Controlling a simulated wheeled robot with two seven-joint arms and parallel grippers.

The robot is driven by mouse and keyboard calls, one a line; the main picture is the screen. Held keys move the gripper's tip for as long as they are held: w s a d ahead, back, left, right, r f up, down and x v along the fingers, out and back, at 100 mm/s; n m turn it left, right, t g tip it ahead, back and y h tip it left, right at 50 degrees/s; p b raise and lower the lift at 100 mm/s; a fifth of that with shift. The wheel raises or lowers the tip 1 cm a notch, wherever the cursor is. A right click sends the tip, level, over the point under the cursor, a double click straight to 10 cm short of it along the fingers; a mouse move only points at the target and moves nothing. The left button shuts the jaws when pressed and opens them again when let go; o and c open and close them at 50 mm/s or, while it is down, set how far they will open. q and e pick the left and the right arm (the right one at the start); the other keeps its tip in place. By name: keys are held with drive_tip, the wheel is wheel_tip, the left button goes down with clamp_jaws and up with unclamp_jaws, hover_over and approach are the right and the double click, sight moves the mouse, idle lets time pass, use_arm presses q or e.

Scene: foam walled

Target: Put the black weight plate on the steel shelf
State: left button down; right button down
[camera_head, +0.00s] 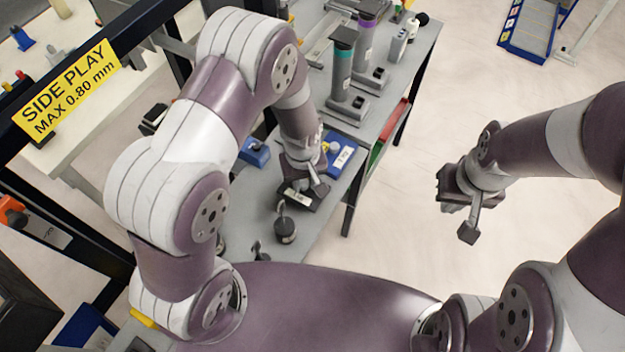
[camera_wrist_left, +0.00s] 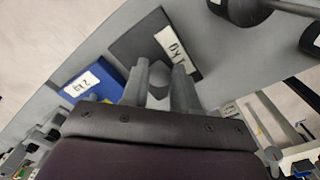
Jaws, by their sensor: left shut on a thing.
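The black weight plate (camera_head: 300,197), a flat dark square with a white label, is at my left gripper (camera_head: 304,182) over the grey steel shelf (camera_head: 325,225). I cannot tell whether the plate touches the surface below. My right gripper (camera_head: 462,205) hangs over the open floor on the right, away from the shelf; its finger gap is unclear.
A blue labelled plate (camera_head: 342,158) lies right beside the black one. A small dark weight with a hook (camera_head: 286,230) stands nearer me. Tall posts with grey bases (camera_head: 345,75) stand farther back. A black frame with a yellow sign (camera_head: 68,90) is on the left.

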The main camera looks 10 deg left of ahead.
sight(305, 185)
use_arm(q)
wheel_tip(305, 185, down, 3)
drive_tip(key=shift+r, duration=0.1)
drive_tip(key=shift+f, duration=0.25)
drive_tip(key=c, duration=0.9)
unclamp_jaws()
drive_tip(key=shift+o, duration=0.2)
